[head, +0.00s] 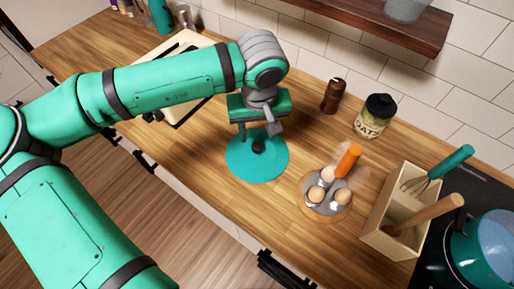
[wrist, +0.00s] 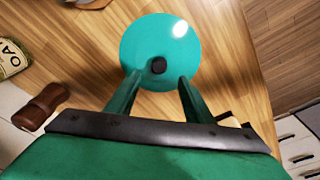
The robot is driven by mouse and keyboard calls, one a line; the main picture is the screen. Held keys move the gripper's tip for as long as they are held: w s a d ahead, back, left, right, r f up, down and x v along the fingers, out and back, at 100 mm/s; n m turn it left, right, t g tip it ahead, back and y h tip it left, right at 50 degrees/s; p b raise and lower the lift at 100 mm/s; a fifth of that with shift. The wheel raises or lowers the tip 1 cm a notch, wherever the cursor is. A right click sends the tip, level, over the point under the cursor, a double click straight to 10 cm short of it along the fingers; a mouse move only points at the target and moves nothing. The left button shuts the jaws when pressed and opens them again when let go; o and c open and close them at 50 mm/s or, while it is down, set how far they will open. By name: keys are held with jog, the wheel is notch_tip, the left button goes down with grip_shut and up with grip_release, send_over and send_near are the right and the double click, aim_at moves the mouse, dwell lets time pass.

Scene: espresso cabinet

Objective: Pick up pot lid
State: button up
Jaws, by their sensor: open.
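The pot lid is a round teal disc (head: 257,168) with a small dark knob, lying on the wooden counter in the middle of the head view. It also shows in the wrist view (wrist: 150,38), where its knob (wrist: 158,65) sits near the space between the fingertips. My gripper (head: 258,138) is above the lid's far side and points down toward the knob. In the wrist view its two fingers (wrist: 158,82) are apart with nothing between them. Whether the fingertips are level with the knob or above it, I cannot tell.
Right of the lid are a round tray (head: 311,206) with eggs and an orange-handled tool (head: 348,160), and a wooden utensil box (head: 380,240). Behind stand a brown grinder (head: 333,95) and an oats jar (head: 374,117). A teal pot (head: 462,250) is at far right.

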aim_at(257, 146)
jog(key=shift+w+f, duration=0.2)
jog(key=shift+f, duration=1.05)
jog(key=shift+w+f, duration=0.15)
jog(key=shift+f, duration=1.05)
jog(key=shift+w+f, duration=0.2)
jog(key=shift+f, duration=1.05)
grip_shut()
